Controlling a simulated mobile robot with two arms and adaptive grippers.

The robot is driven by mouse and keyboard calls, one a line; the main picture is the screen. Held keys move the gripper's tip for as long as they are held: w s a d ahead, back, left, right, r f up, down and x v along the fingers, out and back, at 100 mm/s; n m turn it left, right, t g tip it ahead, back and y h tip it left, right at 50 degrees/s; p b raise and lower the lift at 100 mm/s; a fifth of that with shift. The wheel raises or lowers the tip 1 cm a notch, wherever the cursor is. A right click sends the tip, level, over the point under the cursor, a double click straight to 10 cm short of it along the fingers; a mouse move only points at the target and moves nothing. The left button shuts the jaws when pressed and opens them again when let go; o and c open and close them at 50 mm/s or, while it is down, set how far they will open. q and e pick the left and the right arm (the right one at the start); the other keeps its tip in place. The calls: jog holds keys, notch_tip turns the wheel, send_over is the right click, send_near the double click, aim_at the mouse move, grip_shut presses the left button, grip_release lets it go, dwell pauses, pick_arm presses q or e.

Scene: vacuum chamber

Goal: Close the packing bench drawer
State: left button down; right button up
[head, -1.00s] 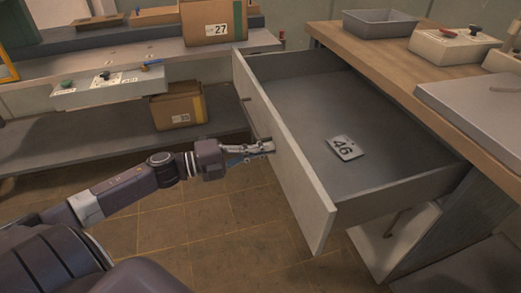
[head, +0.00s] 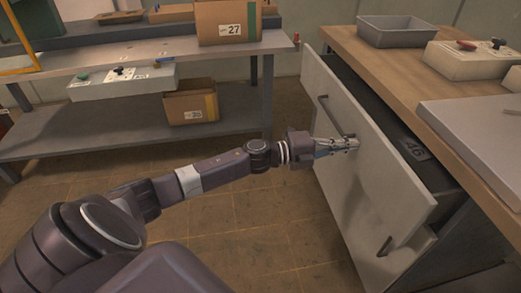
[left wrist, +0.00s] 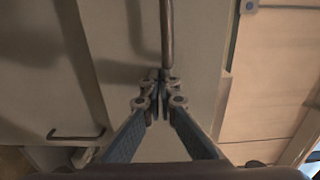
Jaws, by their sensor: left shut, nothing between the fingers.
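The packing bench drawer (head: 372,150) is partly open, with a narrow strip of its inside showing behind the pale front panel. In the left wrist view the closed fingertips (left wrist: 160,77) are at the lower end of the handle (left wrist: 167,32). Exact contact is hard to tell. My right gripper is out of view.
The wooden bench top (head: 400,75) carries a grey tray (head: 397,31) and a control box (head: 470,62). A lower front with its own handle (head: 384,246) is below the drawer. A shelf with cardboard boxes (head: 191,103) stands at left. The floor between is clear.

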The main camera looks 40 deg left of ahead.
pick_arm(q)
jog(key=x, duration=1)
jog(key=shift+w+d, duration=0.25)
jog(key=shift+w, duration=0.15)
jog(key=shift+r, duration=0.15)
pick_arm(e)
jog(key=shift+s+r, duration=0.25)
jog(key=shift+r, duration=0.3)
pick_arm(q)
jog(key=shift+r, duration=0.1)
